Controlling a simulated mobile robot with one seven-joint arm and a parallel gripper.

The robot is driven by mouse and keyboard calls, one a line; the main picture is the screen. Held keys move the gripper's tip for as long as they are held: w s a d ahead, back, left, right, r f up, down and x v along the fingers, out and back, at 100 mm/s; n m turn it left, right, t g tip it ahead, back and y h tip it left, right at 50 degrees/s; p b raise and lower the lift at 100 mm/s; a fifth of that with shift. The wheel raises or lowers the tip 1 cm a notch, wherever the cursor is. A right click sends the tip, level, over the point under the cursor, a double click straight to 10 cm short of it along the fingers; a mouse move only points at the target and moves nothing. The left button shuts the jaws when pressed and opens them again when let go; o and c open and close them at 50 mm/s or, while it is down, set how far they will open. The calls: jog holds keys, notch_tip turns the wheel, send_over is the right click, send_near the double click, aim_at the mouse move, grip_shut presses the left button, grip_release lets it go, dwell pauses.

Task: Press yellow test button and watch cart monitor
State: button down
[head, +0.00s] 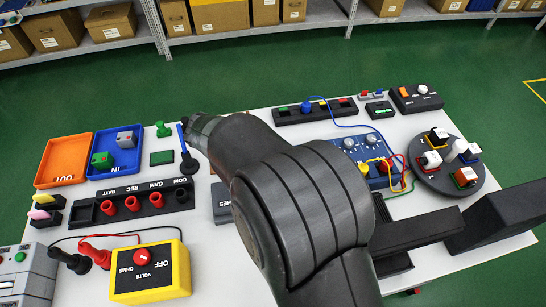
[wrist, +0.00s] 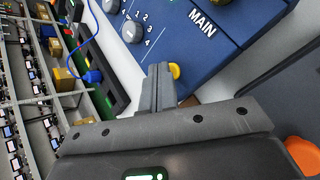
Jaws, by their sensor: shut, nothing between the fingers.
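A blue panel marked MAIN (wrist: 205,45) with grey knobs fills the upper part of the wrist view; a blue box (head: 349,160) with knobs and cables shows in the head view. A small yellow button-like piece (wrist: 175,70) sits at the panel's lower edge in the wrist view. My gripper (wrist: 159,68) is shut and empty, its fingertips right beside this yellow piece; I cannot tell whether they touch. In the head view my arm covers the area before the box, and the fingertips are hidden. I cannot pick out a cart monitor in either view.
A yellow meter (head: 150,272) and cables lie at the front left. An orange tray (head: 62,160) and a blue tray (head: 97,168) stand at the back left. A round dark turntable (head: 433,177) with blocks is right of the box. Racks of small screens (wrist: 25,130) show at left.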

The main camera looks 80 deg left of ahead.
jog(key=shift+r, duration=0.9)
notch_tip(320, 180, up, 5)
dwell(0.4)
dwell(0.8)
